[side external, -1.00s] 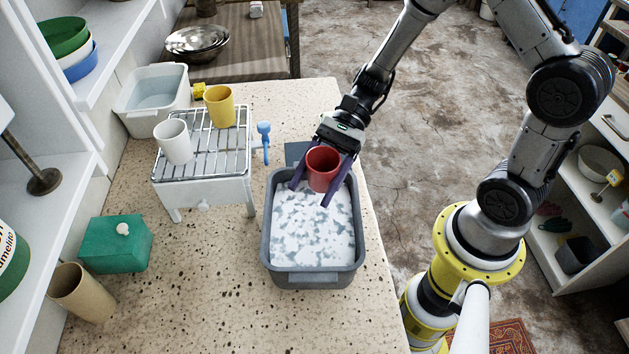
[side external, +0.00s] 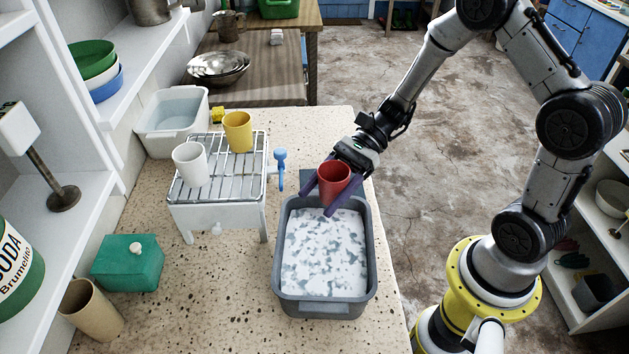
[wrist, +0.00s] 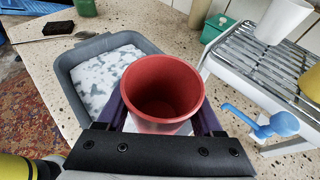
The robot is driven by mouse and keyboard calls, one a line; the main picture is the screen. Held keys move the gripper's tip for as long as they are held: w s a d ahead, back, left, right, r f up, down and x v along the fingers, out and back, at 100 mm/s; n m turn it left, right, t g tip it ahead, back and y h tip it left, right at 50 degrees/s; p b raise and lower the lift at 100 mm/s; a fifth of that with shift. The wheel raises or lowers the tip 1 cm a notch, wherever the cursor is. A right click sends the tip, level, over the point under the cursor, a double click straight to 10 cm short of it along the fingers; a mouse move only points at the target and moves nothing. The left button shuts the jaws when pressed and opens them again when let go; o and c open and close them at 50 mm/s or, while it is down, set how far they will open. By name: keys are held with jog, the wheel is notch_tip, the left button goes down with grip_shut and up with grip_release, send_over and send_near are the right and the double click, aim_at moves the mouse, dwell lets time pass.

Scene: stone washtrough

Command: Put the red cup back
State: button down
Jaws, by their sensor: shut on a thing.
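The red cup (side external: 333,180) is upright between the purple fingers of my gripper (side external: 327,197), which is shut on it. It is held above the far end of the grey basin (side external: 325,308) of suds. In the wrist view the red cup (wrist: 162,90) shows its open mouth, and it looks empty. My gripper's fingers (wrist: 163,118) lie on both sides of it. The wire rack (side external: 222,178) stands on a white stand left of the basin. A white cup (side external: 190,164) and a yellow cup (side external: 238,131) stand on the rack, with bare bars on its right and front.
A yellow block (side external: 217,114) and a white tub of water (side external: 171,125) are behind the rack. A green box (side external: 128,263) and a tan cup (side external: 92,310) stand at the left front.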

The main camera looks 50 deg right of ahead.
jog(key=w+d+m+t, duration=0.1)
jog(key=w+d+t, duration=0.1)
jog(key=w+d+m+t, duration=0.1)
jog(key=w+d+m, duration=0.1)
jog(key=w+d, duration=0.1)
jog(key=shift+d+r+m+t+h, duration=0.2)
jog(key=shift+d+m+t+h, duration=0.1)
jog(key=shift+d+t+h, duration=0.1)
jog(key=m+t+h, duration=0.3)
jog(key=m+t, duration=0.2)
send_over(297, 156)
jog(key=s, duration=0.1)
notch_tip(297, 156, down, 8)
jog(key=shift+s+r, duration=0.1)
jog(key=shift+s, duration=0.05)
jog(key=shift+w+f, duration=0.5)
jog(key=shift+f, duration=0.05)
jog(key=shift+w+f, duration=0.1)
jog(key=shift+f, duration=1.55)
jog(key=shift+c, duration=0.2)
grip_release()
jog(key=shift+f, duration=0.15)
